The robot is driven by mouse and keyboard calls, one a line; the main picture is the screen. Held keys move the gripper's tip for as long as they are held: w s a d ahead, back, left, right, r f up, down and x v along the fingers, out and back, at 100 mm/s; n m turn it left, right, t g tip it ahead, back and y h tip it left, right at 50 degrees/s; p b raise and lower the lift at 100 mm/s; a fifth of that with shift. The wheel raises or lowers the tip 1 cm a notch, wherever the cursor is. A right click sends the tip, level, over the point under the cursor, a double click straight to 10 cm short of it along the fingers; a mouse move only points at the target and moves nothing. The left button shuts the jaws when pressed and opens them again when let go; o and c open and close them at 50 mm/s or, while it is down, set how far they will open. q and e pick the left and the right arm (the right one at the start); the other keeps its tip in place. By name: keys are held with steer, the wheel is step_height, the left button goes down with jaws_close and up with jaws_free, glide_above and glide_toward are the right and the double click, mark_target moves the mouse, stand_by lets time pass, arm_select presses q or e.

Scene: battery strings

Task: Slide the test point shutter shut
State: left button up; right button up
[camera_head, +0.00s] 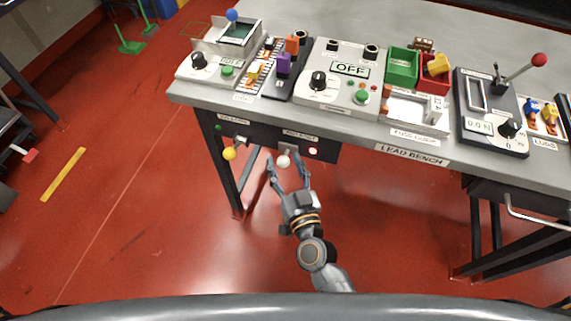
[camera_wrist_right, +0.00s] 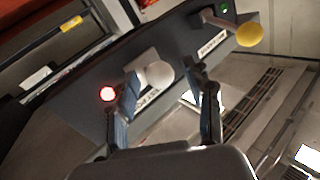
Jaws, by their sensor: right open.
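The shutter panel (camera_head: 262,138) hangs under the bench's front edge. The white knob (camera_head: 283,161) on its short grey arm is at the panel's right part, beside a glowing red lamp (camera_head: 312,151). In the right wrist view the white knob (camera_wrist_right: 159,74) sits in front of a partly hidden label that seems to start with "TEST PO". My right gripper (camera_head: 287,170) is open, its two fingers either side of the white knob as seen from both cameras. Contact with the knob cannot be made out. My left gripper is not in view.
A yellow knob (camera_head: 229,153) with a green lamp (camera_head: 218,127) is at the panel's left end. The bench top (camera_head: 420,148) above carries several devices and bins. A bench leg (camera_head: 229,180) stands left of my right gripper. The red floor below is mostly clear.

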jaws_close()
steer(key=s+d+p, duration=0.2)
steer(key=d, duration=0.4)
stand_by(0.3)
jaws_free()
steer(key=shift+d, duration=0.15)
